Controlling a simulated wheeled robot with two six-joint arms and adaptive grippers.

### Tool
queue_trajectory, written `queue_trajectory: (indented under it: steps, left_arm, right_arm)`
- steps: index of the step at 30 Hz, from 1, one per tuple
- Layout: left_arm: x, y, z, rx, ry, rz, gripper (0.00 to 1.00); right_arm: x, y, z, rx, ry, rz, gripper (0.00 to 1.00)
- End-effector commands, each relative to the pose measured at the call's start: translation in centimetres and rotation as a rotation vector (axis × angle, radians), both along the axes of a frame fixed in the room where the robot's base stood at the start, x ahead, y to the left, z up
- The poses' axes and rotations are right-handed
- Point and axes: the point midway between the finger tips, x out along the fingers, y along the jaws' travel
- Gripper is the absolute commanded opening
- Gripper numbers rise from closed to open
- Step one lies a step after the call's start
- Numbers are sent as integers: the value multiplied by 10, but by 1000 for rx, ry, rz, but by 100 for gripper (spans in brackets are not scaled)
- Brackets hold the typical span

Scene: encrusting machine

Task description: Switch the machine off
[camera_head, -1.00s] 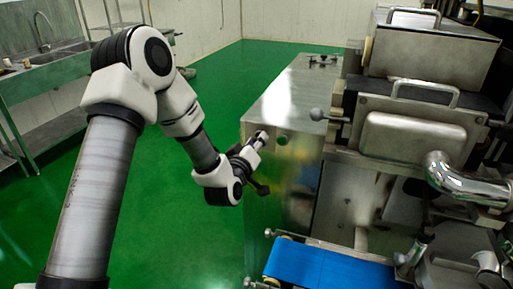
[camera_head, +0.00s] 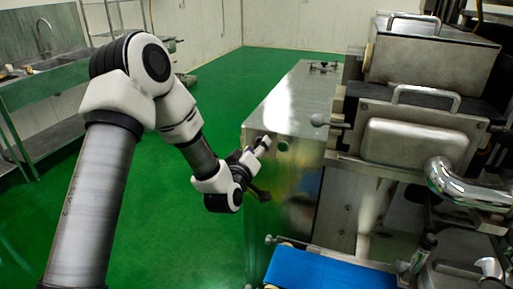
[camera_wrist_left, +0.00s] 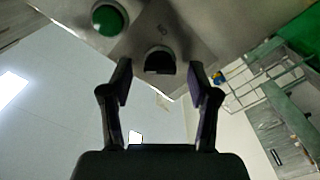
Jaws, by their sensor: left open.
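The machine's steel cabinet (camera_head: 290,100) stands right of centre in the head view. Its front face carries a green button (camera_head: 283,146), which also shows in the left wrist view (camera_wrist_left: 110,19). Beside it in the wrist view is a dark round control (camera_wrist_left: 160,60) with a light rim, probably a switch knob. My left gripper (camera_head: 257,160) is at this face, left of the green button in the head view. In the wrist view its two fingers (camera_wrist_left: 160,82) are open, with the dark control between and just beyond their tips. Contact cannot be told. My right gripper is not in view.
A blue conveyor belt (camera_head: 325,272) lies below and right of the gripper. A ball-ended lever (camera_head: 319,120) and a chrome pipe (camera_head: 465,188) stick out of the machine at the right. A sink bench (camera_head: 60,80) stands far left. Green floor between is clear.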

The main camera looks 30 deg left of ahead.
Motion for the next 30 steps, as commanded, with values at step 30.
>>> queue_trajectory:
  steps: [30]
  left_arm:
    - [-72,-17,0,-1,-2,1,60]
  right_arm:
    - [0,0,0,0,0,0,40]
